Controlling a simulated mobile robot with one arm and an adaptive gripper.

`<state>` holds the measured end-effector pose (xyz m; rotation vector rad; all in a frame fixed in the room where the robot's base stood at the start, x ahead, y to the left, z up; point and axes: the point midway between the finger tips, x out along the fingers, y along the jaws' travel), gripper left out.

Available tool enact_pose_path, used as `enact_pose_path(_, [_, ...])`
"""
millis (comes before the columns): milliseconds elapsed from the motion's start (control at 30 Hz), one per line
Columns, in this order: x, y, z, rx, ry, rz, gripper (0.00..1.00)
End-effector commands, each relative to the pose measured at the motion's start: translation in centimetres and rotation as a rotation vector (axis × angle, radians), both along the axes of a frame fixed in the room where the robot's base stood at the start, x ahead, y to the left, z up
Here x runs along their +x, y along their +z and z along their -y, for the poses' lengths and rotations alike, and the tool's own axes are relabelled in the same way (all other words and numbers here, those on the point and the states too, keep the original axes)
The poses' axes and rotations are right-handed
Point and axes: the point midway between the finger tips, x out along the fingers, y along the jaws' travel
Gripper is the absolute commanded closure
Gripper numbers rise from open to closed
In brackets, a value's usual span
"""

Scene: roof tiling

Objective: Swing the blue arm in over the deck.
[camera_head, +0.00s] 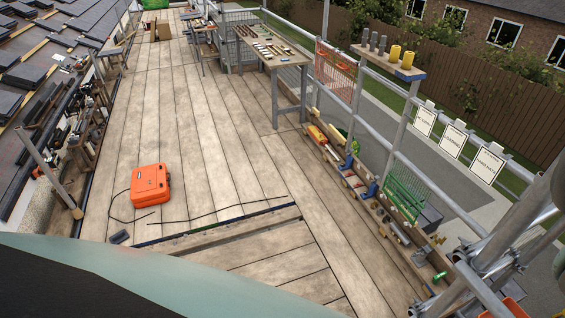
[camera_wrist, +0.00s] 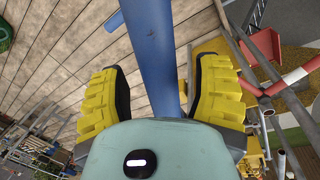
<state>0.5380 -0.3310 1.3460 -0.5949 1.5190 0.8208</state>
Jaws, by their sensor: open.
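The blue arm (camera_wrist: 150,45) is a thick blue tube in the wrist view. It runs from the top edge down between the two yellow ridged pads of my gripper (camera_wrist: 163,75). My gripper is open, with a pad on each side of the tube and gaps between. The tube's lower end is hidden behind my wrist housing, and its far end is outside the picture. The plank deck (camera_head: 200,110) stretches away in the head view; deck boards (camera_wrist: 60,50) also show behind the tube in the wrist view. The head view shows neither the blue arm nor my gripper.
An orange case (camera_head: 150,186) stands on the deck near a thin black cable. A workbench (camera_head: 272,50) stands by the right guardrail, with boxes of tools (camera_head: 335,155) along that edge. The roof (camera_head: 45,75) borders the left. The middle of the deck is largely clear.

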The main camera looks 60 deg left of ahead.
Motion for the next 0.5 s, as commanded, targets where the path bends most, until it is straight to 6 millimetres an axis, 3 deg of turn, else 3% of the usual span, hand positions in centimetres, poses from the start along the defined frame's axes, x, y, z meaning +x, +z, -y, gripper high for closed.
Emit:
enact_pose_path(300, [-0.10,-0.23,0.06,-0.002,-0.002,0.000,0.36])
enact_pose_path(333, [-0.09,-0.22,0.07,-0.002,-0.002,0.000,0.32])
enact_pose_path(500, [-0.10,-0.21,0.05,-0.002,-0.002,0.000,0.50])
